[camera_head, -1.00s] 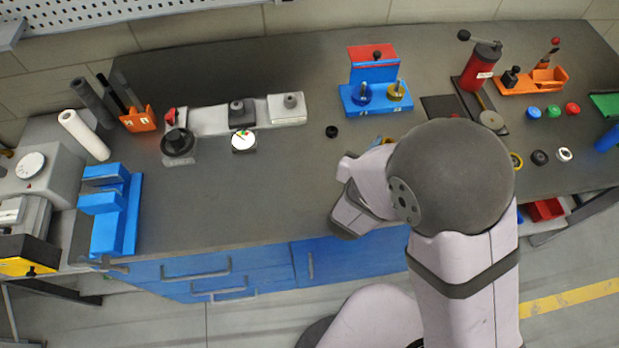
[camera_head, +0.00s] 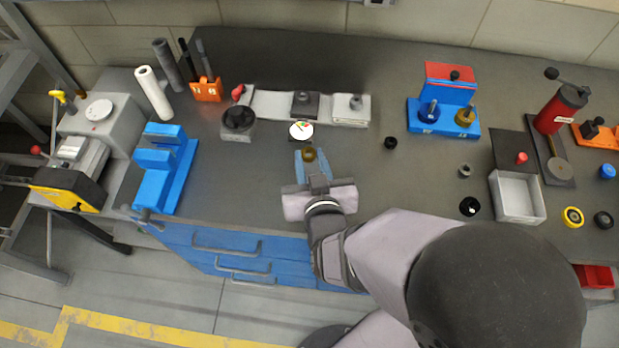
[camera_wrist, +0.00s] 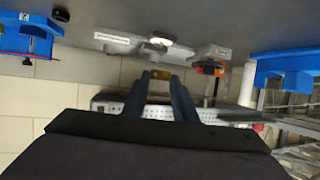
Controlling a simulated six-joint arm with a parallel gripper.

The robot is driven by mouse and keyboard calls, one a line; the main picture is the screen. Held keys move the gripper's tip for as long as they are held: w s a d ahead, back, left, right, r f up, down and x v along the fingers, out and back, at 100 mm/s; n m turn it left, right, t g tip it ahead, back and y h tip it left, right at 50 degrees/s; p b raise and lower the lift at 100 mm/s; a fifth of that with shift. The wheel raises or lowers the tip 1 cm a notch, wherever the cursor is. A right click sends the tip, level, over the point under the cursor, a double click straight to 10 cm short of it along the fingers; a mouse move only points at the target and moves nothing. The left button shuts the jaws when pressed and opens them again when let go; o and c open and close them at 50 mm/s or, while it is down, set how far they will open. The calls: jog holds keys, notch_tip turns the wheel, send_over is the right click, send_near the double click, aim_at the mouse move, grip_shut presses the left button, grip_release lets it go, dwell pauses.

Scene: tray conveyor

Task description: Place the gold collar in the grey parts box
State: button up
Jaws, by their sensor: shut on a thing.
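The gold collar (camera_head: 309,154) is held between the fingertips of my gripper (camera_head: 311,157), above the middle-left of the bench. In the wrist view the gold collar (camera_wrist: 160,74) shows between the two dark fingers of my gripper (camera_wrist: 161,78). My gripper is shut on it, and the fingers hide part of it. The grey parts box (camera_head: 540,204) is an open, light-grey tray on the right of the bench, well to the right of my gripper. Its visible floor looks empty.
A white dial (camera_head: 301,131) lies just beyond my gripper. A blue stand with two posts (camera_head: 443,117) is at the back. A black ring (camera_head: 390,143), a black round part (camera_head: 469,206) and a small grey part (camera_head: 464,171) lie between my gripper and the box.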

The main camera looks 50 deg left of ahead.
jog(key=shift+f, duration=3.1)
jog(key=shift+f+p, duration=0.4)
jog(key=shift+f, duration=1.45)
jog(key=shift+f, duration=0.2)
jog(key=o, duration=1)
jog(key=shift+o, duration=0.2)
